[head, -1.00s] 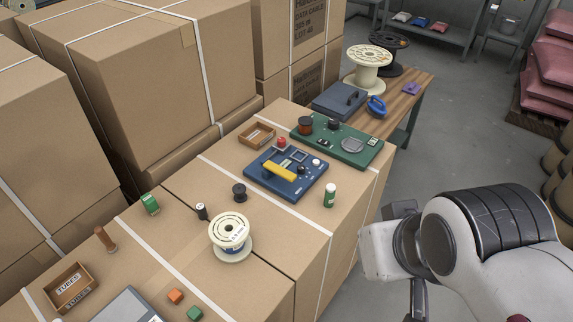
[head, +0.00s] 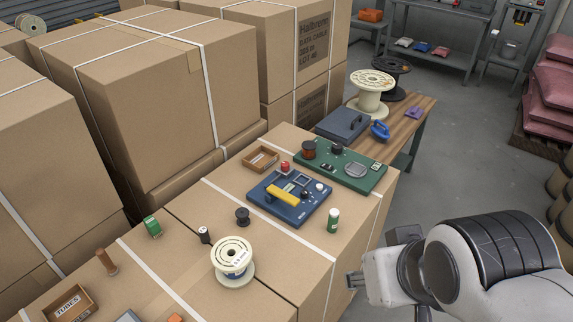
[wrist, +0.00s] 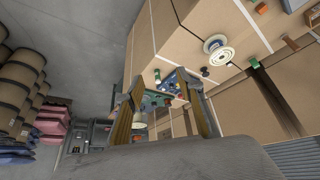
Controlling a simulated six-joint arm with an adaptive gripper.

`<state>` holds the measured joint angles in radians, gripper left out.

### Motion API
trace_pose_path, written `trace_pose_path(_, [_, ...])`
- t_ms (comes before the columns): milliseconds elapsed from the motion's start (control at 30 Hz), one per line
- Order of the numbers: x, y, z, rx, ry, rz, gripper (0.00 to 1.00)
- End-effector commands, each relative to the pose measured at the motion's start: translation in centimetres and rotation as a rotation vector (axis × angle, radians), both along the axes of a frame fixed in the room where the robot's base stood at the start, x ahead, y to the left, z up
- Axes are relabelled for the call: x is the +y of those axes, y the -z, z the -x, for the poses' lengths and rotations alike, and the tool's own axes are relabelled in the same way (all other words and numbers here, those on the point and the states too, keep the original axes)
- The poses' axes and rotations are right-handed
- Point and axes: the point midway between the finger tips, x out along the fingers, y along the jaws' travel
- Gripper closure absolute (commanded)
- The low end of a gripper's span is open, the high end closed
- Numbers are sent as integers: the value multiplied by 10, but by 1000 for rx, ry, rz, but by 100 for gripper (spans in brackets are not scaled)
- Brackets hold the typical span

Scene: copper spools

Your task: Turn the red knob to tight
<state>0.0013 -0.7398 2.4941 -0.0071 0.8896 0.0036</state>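The red knob (head: 285,167) stands at the back edge of the blue board (head: 270,207), which lies on a carton. The board also carries a yellow bar (head: 283,201) and small black and white knobs. A tight mark cannot be read. My gripper (wrist: 164,84) is open and empty, its two fingers apart in the wrist view. The blue board (wrist: 180,76) shows beyond the fingertips, partly covered by the right finger. In the head view my wrist is at the lower right, off the carton's edge and well away from the knob; the fingers are mostly hidden there.
A green board (head: 375,178) lies behind the blue one. A green-and-white can (head: 333,220), a black spool (head: 242,217) and a cream wire spool (head: 232,262) stand in front. An open wooden box (head: 261,159) is at the back. Carton top between them is bare.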

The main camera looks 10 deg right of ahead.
Motion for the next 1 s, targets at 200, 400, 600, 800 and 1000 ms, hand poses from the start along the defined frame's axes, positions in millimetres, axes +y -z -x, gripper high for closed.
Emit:
trace_pose_path(200, [-11, -9, -28, -31, 16, 32, 63])
trace_pose_path(400, [-27, -21, -73, -87, 34, 80, 63])
trace_pose_path(600, [-42, -33, -123, -149, 40, 128, 63])
trace_pose_path(800, [-54, -41, -172, -210, 35, 168, 63])
trace_pose_path(1000, [-64, -44, -222, -269, 18, 201, 63])
